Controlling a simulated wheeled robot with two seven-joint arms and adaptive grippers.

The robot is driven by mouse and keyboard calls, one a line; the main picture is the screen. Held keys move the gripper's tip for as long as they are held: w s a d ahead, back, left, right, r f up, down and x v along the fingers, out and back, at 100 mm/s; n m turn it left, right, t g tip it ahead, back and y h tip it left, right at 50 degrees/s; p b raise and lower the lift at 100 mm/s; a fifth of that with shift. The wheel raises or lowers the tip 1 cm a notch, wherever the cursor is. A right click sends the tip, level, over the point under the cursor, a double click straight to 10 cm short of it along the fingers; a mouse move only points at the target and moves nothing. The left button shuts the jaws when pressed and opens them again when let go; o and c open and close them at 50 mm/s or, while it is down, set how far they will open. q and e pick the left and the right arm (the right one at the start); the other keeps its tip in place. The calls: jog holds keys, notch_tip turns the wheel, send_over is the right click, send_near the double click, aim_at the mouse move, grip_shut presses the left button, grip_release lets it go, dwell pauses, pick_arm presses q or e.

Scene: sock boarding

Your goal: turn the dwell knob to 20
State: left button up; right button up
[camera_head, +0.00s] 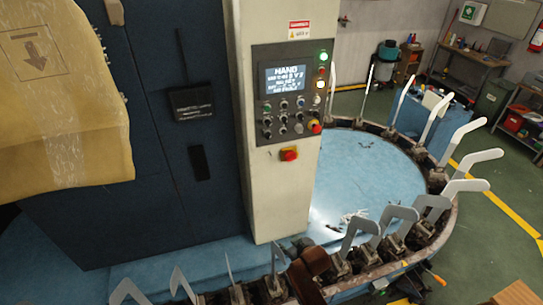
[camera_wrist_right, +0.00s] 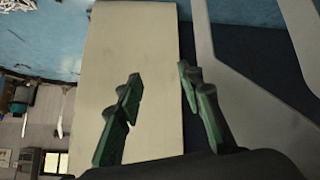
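The control panel (camera_head: 290,92) is on the front of the cream column, with a lit HAND screen (camera_head: 286,78) and several small knobs and buttons (camera_head: 283,117) below it. The labels are too small to read, so I cannot tell which is the dwell knob or its setting. My right gripper (camera_head: 309,268) is low in the head view, below the panel and near the ring of white forms. In the right wrist view its green-tipped fingers (camera_wrist_right: 160,84) are apart and empty, before the plain cream column (camera_wrist_right: 150,35). The panel is not seen there. My left gripper is not in view.
White sock forms (camera_head: 474,186) stand around the rim of the round blue table (camera_head: 375,180), several close to my right gripper. A red emergency knob (camera_head: 289,154) sits under the panel. A plastic-wrapped carton (camera_head: 60,100) fills the upper left.

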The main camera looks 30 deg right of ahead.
jog(key=w+d+r+t, duration=0.15)
jog(key=w+r, duration=0.25)
jog(key=r, duration=0.4)
jog(key=w+r+t+h+p, duration=0.15)
jog(key=w+r, duration=0.25)
jog(key=r, duration=0.4)
jog(key=w+d+r+t+y, duration=0.15)
jog(key=w+r, duration=0.25)
jog(key=r, duration=0.5)
jog(key=t+h, duration=0.2)
jog(key=t, duration=0.2)
send_near(270, 126)
jog(key=x, duration=0.2)
jog(key=p+x, duration=0.2)
jog(key=x, duration=0.4)
jog(key=shift+w+d, duration=0.1)
jog(key=shift+w, duration=0.5)
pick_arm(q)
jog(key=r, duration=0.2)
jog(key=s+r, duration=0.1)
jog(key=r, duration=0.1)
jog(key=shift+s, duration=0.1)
pick_arm(e)
jog(key=shift+c, duration=0.6)
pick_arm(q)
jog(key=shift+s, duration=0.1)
pick_arm(e)
grip_shut()
